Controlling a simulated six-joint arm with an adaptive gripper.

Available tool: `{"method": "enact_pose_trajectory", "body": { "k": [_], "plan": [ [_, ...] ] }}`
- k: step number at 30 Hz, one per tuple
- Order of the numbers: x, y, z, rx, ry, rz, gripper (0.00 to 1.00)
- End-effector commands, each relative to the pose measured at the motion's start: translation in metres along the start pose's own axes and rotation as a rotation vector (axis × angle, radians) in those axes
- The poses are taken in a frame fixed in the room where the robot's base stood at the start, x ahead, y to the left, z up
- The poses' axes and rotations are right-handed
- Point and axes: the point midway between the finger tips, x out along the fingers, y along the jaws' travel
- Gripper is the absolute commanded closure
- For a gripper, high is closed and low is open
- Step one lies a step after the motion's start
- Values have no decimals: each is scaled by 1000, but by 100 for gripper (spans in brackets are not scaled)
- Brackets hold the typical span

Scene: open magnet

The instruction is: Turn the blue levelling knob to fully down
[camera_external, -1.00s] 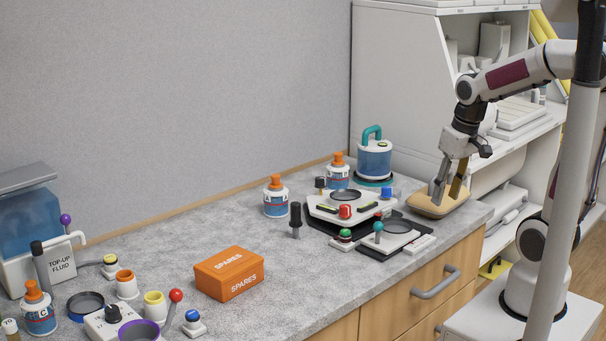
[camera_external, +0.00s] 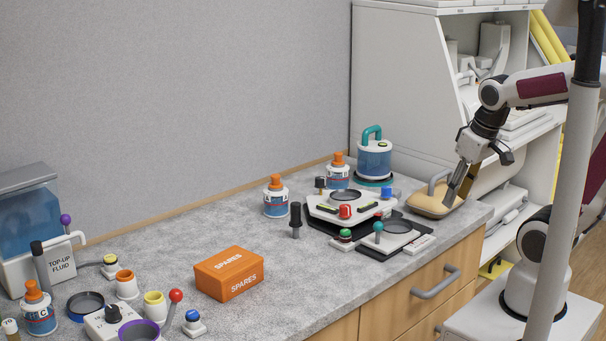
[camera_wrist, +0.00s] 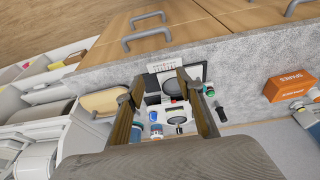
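The blue levelling knob (camera_external: 387,193) sits on the right rear part of a white levelling plate (camera_external: 325,211) on the counter. Nothing is held. The blue knob's setting is too small to read.
A blue canister (camera_external: 374,160) and orange-capped bottles (camera_external: 276,200) stand behind and left. An orange SPARES box (camera_external: 229,274) is further left. Shelves are at the right.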

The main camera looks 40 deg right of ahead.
Motion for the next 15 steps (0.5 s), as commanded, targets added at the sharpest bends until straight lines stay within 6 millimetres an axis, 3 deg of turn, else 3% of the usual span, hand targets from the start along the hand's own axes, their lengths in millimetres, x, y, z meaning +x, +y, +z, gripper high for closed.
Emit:
{"method": "enact_pose_trajectory", "body": {
  "k": [15],
  "plan": [
    [-5, -5, -1, -19, 19, -6, 63]
  ]
}}
